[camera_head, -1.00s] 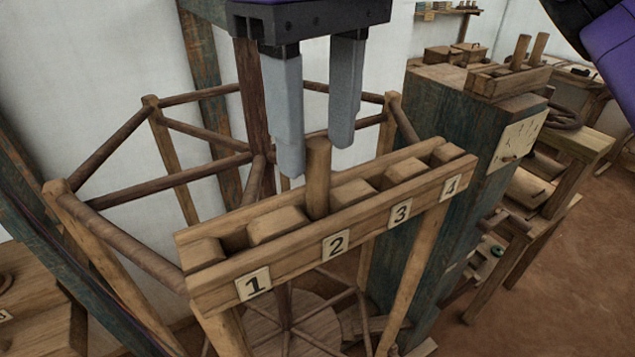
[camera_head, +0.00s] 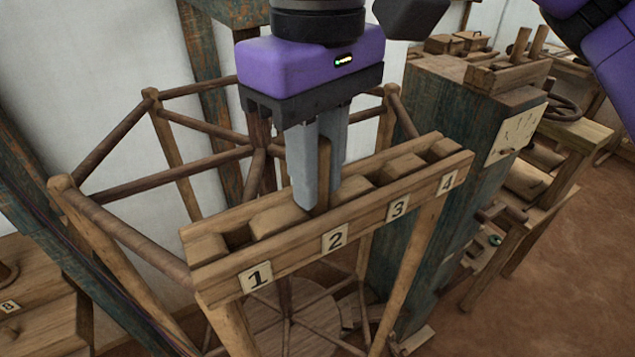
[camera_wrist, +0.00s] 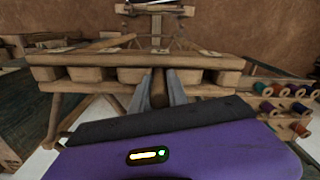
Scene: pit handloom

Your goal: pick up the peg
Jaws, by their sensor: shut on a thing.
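The peg (camera_head: 323,175) is an upright wooden stick standing in the slot by label 2 of a wooden rack (camera_head: 297,253). My gripper (camera_head: 318,195) points down from above, its grey fingers on either side of the peg and shut on it. The fingers hide part of the peg in the head view, and its lower end is hidden in the slot. In the wrist view the peg (camera_wrist: 159,88) shows between the two fingers, with the rack (camera_wrist: 100,61) around it.
The rack has wooden blocks and gaps along labels 1 to 4. A round wooden frame of bars (camera_head: 130,130) stands behind it. A dark green post (camera_head: 425,185) is close on the right. Spools (camera_wrist: 285,108) show at right in the wrist view.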

